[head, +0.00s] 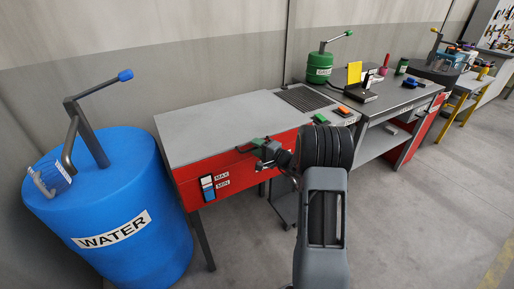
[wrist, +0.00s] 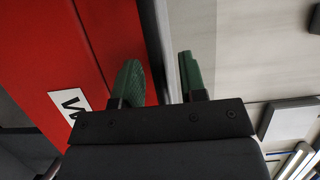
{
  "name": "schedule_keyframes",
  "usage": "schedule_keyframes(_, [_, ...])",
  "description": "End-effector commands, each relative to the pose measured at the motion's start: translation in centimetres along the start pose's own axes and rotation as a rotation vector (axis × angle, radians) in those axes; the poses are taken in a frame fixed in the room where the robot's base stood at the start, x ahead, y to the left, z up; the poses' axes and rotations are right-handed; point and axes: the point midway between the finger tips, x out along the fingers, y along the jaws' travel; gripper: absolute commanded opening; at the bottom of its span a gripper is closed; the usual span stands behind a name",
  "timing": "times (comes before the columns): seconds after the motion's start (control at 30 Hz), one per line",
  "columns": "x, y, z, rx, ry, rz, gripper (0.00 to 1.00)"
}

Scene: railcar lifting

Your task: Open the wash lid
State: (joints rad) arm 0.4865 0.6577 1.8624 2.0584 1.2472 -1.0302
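The wash lid (head: 220,125) is a flat grey top on the red wash cabinet (head: 190,186) in the head view. It lies level and looks closed. My gripper (head: 262,148) is at the lid's front edge, right of the level gauge. In the wrist view my gripper (wrist: 158,65) has two green-padded fingers standing apart. The grey lid edge (wrist: 154,40) runs between them, with the red front (wrist: 60,50) on the left finger's side. Whether either pad touches the lid cannot be told. My arm hides part of the cabinet front.
A blue water barrel (head: 105,205) with a pump handle stands left of the cabinet. A dark grille (head: 303,98), a green button (head: 320,118) and an orange button (head: 344,110) lie to the lid's right. A green can (head: 319,67) stands behind. Floor (head: 420,215) is clear at right.

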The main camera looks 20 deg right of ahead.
Motion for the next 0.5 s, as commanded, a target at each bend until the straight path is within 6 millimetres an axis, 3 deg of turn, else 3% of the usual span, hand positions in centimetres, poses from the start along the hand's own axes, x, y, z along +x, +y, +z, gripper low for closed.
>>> schedule_keyframes(0.17, [0.00, 0.00, 0.01, 0.000, 0.000, 0.000, 0.38])
schedule_keyframes(0.5, [-0.02, 0.00, 0.02, 0.000, -0.001, 0.000, 0.06])
